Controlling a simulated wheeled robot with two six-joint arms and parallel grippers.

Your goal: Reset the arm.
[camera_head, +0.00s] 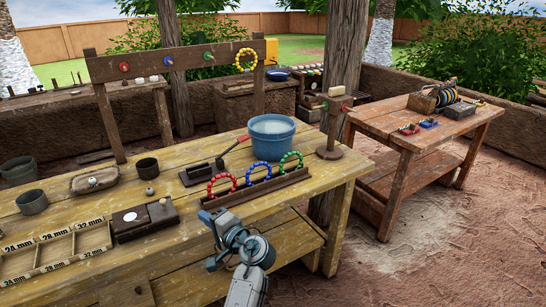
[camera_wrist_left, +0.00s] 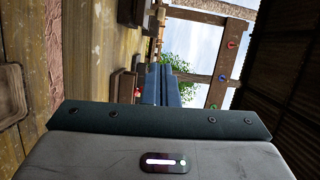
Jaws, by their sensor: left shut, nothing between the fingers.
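My left gripper (camera_head: 207,214) is at the front edge of the wooden workbench (camera_head: 130,262), in front of the rack of colored rings. Its fingers are shut with nothing between them. In the left wrist view the two blue-grey fingers (camera_wrist_left: 162,84) lie side by side. My right gripper is not in view.
Red (camera_head: 222,184), blue (camera_head: 259,171) and green (camera_head: 291,161) bead rings stand in a dark rack close behind my gripper. A blue bucket (camera_head: 272,139) stands behind them. A sorting tray (camera_head: 58,252) lies at left. A side table (camera_head: 392,122) stands at right, with open ground before it.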

